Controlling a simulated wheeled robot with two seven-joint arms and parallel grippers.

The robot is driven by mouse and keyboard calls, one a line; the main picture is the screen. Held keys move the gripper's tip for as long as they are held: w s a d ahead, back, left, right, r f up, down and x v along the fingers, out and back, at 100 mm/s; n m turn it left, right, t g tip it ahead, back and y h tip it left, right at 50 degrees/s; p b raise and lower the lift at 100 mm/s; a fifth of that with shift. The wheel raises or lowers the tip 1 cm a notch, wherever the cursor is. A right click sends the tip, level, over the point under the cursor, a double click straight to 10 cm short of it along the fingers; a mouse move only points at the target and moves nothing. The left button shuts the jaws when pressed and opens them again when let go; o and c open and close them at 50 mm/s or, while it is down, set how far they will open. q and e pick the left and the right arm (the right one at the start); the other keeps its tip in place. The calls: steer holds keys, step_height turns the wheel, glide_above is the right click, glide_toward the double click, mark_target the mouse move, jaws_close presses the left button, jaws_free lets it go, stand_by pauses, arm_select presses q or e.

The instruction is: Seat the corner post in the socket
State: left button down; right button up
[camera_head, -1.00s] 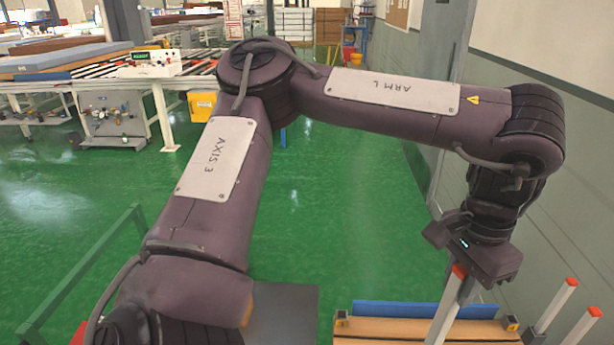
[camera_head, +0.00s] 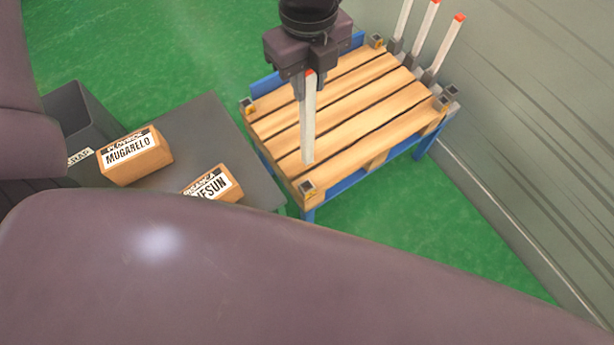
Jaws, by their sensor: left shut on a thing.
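My left gripper (camera_head: 308,84) is shut on the upper part of a pale grey corner post (camera_head: 309,125) with a red top. The post hangs roughly upright over the wooden pallet. Its lower end shows a little behind the corner socket (camera_head: 308,190) at the pallet's near corner. It is not in that socket; I cannot tell how far above the slats it hangs. Other sockets sit at the left corner (camera_head: 247,104), the far corner (camera_head: 376,40) and the right corner (camera_head: 440,103). My right gripper is not in view.
Red-tipped posts stand in a rack (camera_head: 452,94) at the pallet's right, by the wall (camera_head: 530,110). The pallet rests on a blue frame (camera_head: 308,214). Left is a grey table (camera_head: 205,125) with two labelled boxes (camera_head: 135,157) and a dark bin (camera_head: 78,115). My arm covers the foreground.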

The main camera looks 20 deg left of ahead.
mark_target(308, 145)
arm_select(q)
step_height(308, 145, down, 16)
steer(key=shift+r+b, duration=0.1)
steer(key=shift+b, duration=1.15)
step_height(308, 145, down, 4)
steer(key=shift+s+r+b, duration=0.1)
steer(key=shift+r+b, duration=0.15)
steer(key=shift+b, duration=0.15)
steer(key=shift+f, duration=0.25)
steer(key=c, duration=1.2)
jaws_free()
steer(key=shift+c, duration=0.2)
